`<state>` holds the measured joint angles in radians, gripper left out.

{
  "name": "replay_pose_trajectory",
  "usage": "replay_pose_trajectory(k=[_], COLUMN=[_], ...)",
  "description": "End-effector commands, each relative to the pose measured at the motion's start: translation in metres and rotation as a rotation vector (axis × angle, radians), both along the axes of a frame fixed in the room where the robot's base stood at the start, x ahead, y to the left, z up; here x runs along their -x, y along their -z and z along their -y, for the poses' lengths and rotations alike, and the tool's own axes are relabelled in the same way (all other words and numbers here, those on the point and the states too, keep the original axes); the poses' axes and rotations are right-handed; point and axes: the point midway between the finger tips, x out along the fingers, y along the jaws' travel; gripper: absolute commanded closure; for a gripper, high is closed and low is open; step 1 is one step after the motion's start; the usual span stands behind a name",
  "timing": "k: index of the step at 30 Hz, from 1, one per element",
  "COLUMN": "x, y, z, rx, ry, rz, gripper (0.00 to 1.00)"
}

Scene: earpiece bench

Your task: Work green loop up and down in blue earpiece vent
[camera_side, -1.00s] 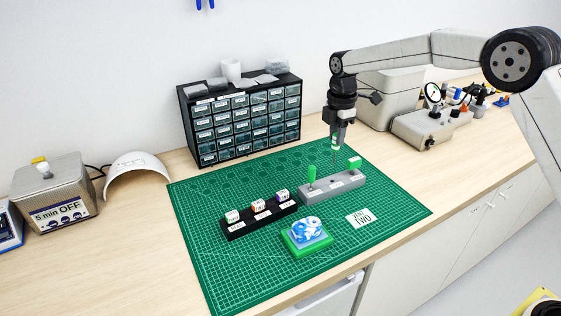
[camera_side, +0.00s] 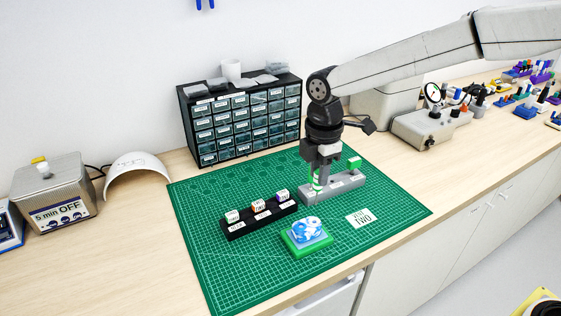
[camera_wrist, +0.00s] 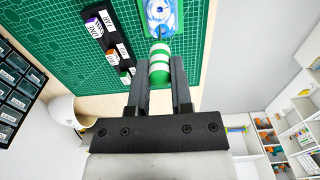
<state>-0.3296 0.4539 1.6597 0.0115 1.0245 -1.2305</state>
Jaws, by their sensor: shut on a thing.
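My gripper (camera_side: 317,180) is shut on the green loop, a tool with a green-and-white striped handle (camera_wrist: 159,63). In the side view it hangs in front of the left end of the grey rack (camera_side: 346,184). The blue earpiece, swirled blue and white (camera_side: 307,230), sits on a green base (camera_side: 305,246) in front of the gripper, apart from it. The wrist view shows the earpiece (camera_wrist: 165,12) just beyond the tool. The tool's tip and the vent are too small to make out clearly.
A black strip (camera_side: 262,220) with lettered blocks lies left of the earpiece. A VENT TWO card (camera_side: 361,218) lies on the green mat (camera_side: 215,270). Another green handle (camera_side: 354,163) stands in the rack's right end. A drawer cabinet (camera_side: 240,120) stands behind.

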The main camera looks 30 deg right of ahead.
Motion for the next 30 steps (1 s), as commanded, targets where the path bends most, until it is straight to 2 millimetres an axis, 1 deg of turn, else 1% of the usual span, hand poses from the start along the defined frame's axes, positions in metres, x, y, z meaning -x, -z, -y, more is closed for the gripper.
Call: replay_pose_trajectory(k=[10, 16, 23, 30], x=[0.0, 0.0, 0.0, 0.0], y=[0.0, 0.004, 0.016, 0.031], z=[0.0, 0.0, 0.0, 0.0], rx=[0.0, 0.0, 0.001, 0.001], ry=[0.0, 0.0, 0.0, 0.0], rz=[0.0, -0.001, -0.002, -0.002], gripper=[1.0, 1.0, 1.0, 1.0])
